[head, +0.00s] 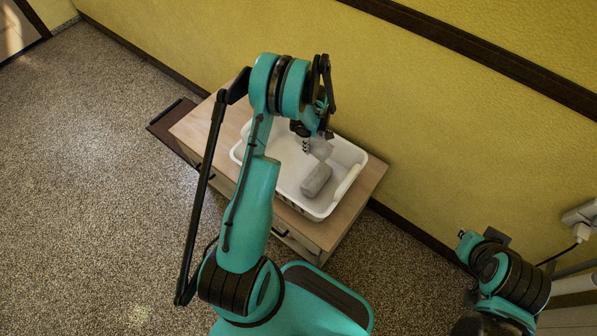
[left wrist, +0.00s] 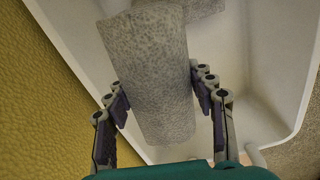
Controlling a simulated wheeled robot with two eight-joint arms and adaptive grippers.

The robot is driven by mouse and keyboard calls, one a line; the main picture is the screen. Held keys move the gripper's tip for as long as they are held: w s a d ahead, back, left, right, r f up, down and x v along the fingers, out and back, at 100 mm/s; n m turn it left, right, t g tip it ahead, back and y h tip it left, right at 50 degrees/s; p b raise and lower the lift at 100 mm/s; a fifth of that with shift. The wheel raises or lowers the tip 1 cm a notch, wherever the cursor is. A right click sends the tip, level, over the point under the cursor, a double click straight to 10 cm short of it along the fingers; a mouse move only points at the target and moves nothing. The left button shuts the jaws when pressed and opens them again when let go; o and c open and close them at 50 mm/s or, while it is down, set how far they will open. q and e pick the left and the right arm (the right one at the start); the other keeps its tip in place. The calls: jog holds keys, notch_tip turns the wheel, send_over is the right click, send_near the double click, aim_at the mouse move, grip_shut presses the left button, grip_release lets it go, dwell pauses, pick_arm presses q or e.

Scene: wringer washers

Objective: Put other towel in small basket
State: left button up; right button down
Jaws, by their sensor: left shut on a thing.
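A white basket (head: 345,190) stands on a small wooden cabinet by the yellow wall. A grey rolled towel (head: 316,180) lies inside it. My left gripper (head: 311,143) is over the back part of the basket, shut on another grey towel (head: 321,150), partly hidden by the gripper. In the left wrist view the held towel (left wrist: 155,75) is between the two fingers, with the white basket (left wrist: 265,65) below. Part of the other towel (left wrist: 204,8) shows at the top. I cannot tell whether the held towel touches the basket floor.
The wooden cabinet top (head: 205,125) has bare room left of the basket. A dark brown flat object (head: 168,118) is beside the cabinet. A plug and cable (head: 580,233) are at the right wall. My right arm is at the lower right, its gripper out of sight.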

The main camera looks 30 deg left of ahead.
pick_arm(q)
jog(key=shift+n, duration=0.9)
jog(key=a+f, duration=0.1)
jog(key=f, duration=0.1)
jog(key=a+f, duration=0.1)
jog(key=shift+s+a+f, duration=0.2)
jog(key=shift+a+f, duration=0.15)
jog(key=shift+a, duration=0.05)
jog(key=s+a+f+b, duration=0.1)
jog(key=a+f, duration=0.1)
jog(key=a, duration=0.1)
jog(key=s+a+f+b, duration=0.1)
jog(key=a+f+b, duration=0.1)
jog(key=a, duration=0.1)
jog(key=s+a+f+b, duration=0.1)
jog(key=s+a+f, duration=0.1)
jog(key=a, duration=0.1)
jog(key=shift+s+a+f, duration=0.1)
jog(key=shift+a+f, duration=0.05)
jog(key=shift+a, duration=0.15)
notch_tip(320, 180, down, 4)
jog(key=shift+b, duration=1.2)
jog(key=o, duration=1.7)
